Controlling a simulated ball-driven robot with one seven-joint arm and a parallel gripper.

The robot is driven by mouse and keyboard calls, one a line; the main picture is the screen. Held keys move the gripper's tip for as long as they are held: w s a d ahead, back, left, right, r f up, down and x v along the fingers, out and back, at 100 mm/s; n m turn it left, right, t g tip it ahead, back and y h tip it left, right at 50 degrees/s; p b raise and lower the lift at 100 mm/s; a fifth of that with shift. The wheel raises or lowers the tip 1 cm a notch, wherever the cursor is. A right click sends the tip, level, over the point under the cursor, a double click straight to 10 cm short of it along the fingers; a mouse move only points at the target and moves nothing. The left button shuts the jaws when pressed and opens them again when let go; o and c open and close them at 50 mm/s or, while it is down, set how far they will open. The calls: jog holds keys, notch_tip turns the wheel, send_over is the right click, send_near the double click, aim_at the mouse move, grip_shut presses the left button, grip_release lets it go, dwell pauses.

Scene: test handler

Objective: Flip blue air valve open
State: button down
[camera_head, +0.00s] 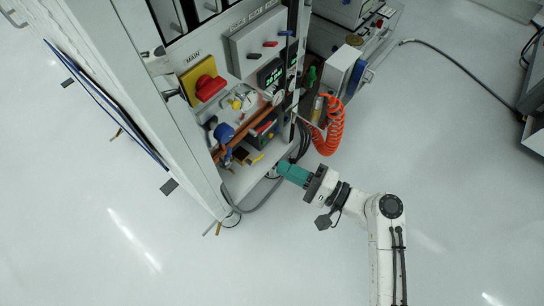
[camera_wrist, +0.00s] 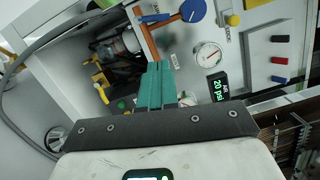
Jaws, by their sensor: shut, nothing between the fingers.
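A blue round valve part (camera_wrist: 193,10) shows at the top edge of the wrist view, partly cut off, beside a blue lever-like piece (camera_wrist: 154,18) by the copper-coloured pipe (camera_wrist: 149,40). In the head view the blue valve (camera_head: 224,133) is on the lower left of the machine front. I cannot tell its exact handle position. My gripper (camera_head: 281,167) has teal fingers and is at the lower right edge of the machine. In the wrist view its fingers (camera_wrist: 160,66) are together and empty, apart from the blue valve and below it in the picture.
A red knob on a yellow plate (camera_head: 205,83) is above the blue valve. A pressure gauge (camera_wrist: 207,55) and a green display reading 20 psi (camera_wrist: 218,88) are to the right of the fingers. An orange coiled hose (camera_head: 330,128) hangs at the machine's right.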

jog(key=shift+v, duration=1.15)
jog(key=shift+f, duration=0.1)
